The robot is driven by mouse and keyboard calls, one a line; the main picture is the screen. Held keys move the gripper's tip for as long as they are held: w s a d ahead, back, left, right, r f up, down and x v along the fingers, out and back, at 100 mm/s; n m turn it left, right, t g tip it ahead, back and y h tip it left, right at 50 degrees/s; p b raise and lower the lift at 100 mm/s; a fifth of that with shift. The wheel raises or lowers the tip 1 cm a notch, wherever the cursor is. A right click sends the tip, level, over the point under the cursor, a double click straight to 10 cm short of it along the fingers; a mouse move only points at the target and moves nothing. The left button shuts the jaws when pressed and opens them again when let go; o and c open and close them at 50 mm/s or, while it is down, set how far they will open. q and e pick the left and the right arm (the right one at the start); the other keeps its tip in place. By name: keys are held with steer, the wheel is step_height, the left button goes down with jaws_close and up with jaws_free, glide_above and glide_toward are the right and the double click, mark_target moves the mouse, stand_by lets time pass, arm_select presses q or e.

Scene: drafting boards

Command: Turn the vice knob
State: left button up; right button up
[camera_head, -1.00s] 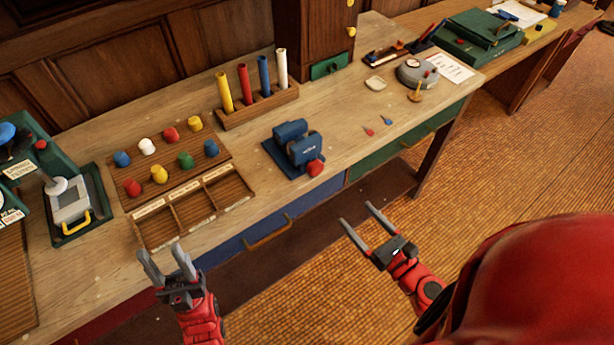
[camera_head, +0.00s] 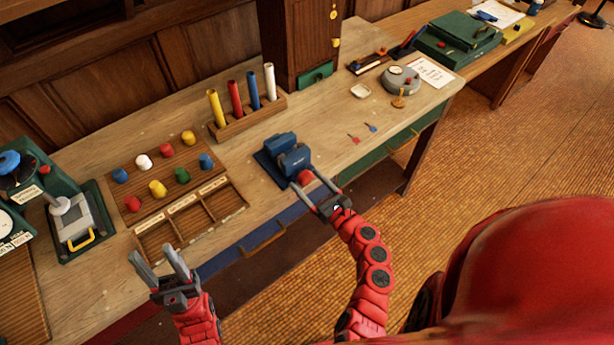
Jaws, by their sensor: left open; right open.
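The blue vice (camera_head: 290,158) sits on its base near the front edge of the wooden bench.
Left of the vice are a wooden sorting tray (camera_head: 248,206) and a peg board with several coloured knobs. Behind it stands a rack (camera_head: 246,118) of coloured tubes. Small red and blue darts (camera_head: 354,138) lie to the right. The bench between is clear.

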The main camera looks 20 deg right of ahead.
steer(key=shift+w+a, duration=0.2)
steer(key=shift+w, duration=0.25)
